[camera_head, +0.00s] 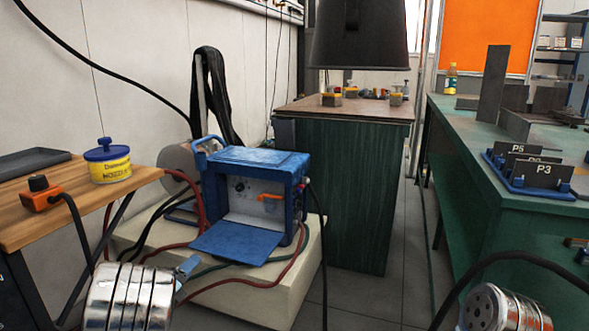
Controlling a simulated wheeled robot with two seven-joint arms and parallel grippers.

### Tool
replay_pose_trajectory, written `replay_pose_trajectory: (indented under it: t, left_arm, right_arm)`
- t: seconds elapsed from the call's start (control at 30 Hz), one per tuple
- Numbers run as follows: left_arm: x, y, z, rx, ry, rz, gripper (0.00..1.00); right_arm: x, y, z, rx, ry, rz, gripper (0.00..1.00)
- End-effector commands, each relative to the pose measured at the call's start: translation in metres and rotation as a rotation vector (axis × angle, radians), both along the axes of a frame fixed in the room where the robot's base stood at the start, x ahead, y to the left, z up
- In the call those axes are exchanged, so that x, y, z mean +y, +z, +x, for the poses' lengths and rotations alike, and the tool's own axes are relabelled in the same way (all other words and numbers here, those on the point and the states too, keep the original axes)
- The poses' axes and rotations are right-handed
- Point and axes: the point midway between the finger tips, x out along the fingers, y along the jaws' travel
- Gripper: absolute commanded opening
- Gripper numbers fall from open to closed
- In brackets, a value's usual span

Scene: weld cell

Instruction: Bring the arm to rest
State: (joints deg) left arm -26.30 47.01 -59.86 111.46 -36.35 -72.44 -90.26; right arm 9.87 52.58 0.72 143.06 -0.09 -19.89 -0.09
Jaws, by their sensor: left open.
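My left arm comes in at the bottom left as a ribbed silver cylinder. My left gripper (187,267) shows only as a small part beyond it, in front of the pale plinth and below the welding machine. It is open, and I see nothing held in it. My right arm shows at the bottom right as another silver cylinder with holes in its end. The right gripper is not in view.
A blue welding machine (258,190) with its front flap down stands on a pale plinth (262,300) with cables around it. A wooden table (30,215) is at left, a green cabinet (345,200) behind, and a green bench (470,160) at right. Grey floor (405,265) lies between.

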Motion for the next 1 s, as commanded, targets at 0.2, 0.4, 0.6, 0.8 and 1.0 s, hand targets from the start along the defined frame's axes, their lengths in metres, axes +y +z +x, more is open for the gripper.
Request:
replay_pose_trajectory:
  t: [0.2, 0.4, 0.6, 0.8, 1.0]
  left_arm:
    - [0.006, -0.045, -0.008, 0.139, 0.091, -0.189, 0.59]
    - [0.008, -0.113, -0.03, 0.345, 0.246, -0.475, 0.59]
    - [-0.006, -0.208, -0.085, 0.642, 0.519, -0.899, 0.59]
    - [-0.06, -0.303, -0.196, 1.023, 1.016, -1.454, 0.59]
    - [-0.125, -0.329, -0.296, 1.268, 1.508, -1.788, 0.59]
  right_arm:
    - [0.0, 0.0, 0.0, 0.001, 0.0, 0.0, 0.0]
    - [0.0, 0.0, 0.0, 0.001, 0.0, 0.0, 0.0]
    - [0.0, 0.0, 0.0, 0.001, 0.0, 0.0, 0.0]
    - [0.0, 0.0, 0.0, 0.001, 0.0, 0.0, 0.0]
    - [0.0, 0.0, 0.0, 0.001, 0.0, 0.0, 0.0]
